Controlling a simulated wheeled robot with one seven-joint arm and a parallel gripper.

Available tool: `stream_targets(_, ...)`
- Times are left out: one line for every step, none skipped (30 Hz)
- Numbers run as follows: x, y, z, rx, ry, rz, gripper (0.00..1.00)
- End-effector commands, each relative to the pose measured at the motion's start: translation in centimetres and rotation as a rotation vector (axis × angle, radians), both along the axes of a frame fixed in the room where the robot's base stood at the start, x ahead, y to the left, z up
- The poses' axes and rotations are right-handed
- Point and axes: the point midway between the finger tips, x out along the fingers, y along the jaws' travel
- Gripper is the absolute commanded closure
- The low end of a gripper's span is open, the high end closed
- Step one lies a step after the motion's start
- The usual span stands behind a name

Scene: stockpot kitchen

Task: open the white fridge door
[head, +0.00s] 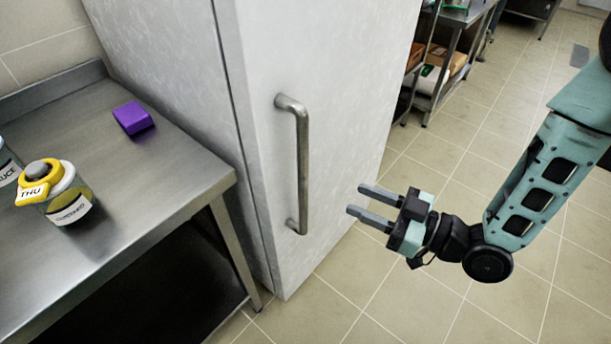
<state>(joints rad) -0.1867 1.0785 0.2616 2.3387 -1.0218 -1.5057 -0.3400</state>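The white fridge door (264,60) stands in the middle of the head view and looks shut, with a thin dark seam along its left edge. Its vertical metal bar handle (303,165) is on the door's left part, fixed at top and bottom. My gripper (363,202) is to the right of the handle, at about the height of its lower part in the picture. Its two grey fingers point left toward the door and are apart, with nothing between them. The gripper does not touch the handle; how far it is from the door is hard to tell.
A steel counter (150,185) stands left of the fridge. On it are a purple block (133,118), a jar with a yellow lid (62,190) and another jar (8,165) cut by the picture edge. A steel shelf (455,60) stands behind. The tiled floor (400,300) in front is clear.

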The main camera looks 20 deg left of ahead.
Motion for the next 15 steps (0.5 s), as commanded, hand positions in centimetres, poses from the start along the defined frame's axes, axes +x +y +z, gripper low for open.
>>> stream_targets(0.1, 1.2, 0.2, 0.001, -0.002, 0.005, 0.61)
stream_targets(0.2, 1.9, 0.2, 0.001, -0.001, 0.004, 0.61)
stream_targets(0.4, 2.7, 0.2, 0.002, -0.002, 0.004, 0.61)
stream_targets(0.5, 3.3, 0.2, 0.001, -0.002, 0.003, 0.61)
stream_targets(0.7, 3.9, 0.2, 0.001, -0.001, 0.003, 0.61)
stream_targets(0.8, 4.7, 0.2, 0.0, 0.0, 0.003, 0.61)
stream_targets(0.9, 5.4, 0.2, 0.001, -0.001, 0.003, 0.61)
stream_targets(1.1, 6.0, 0.2, 0.001, -0.001, 0.003, 0.61)
stream_targets(1.2, 6.8, 0.2, 0.0, -0.002, 0.003, 0.61)
stream_targets(1.3, 7.4, 0.2, 0.0, -0.001, 0.003, 0.61)
stream_targets(1.5, 8.0, 0.2, 0.001, -0.001, 0.002, 0.61)
stream_targets(1.6, 8.7, 0.1, 0.0, -0.001, 0.002, 0.61)
stream_targets(1.8, 9.3, 0.1, 0.0, -0.001, 0.002, 0.61)
stream_targets(1.8, 9.8, 0.1, 0.0, -0.001, 0.002, 0.61)
stream_targets(2.0, 10.4, 0.1, 0.0, 0.0, 0.001, 0.61)
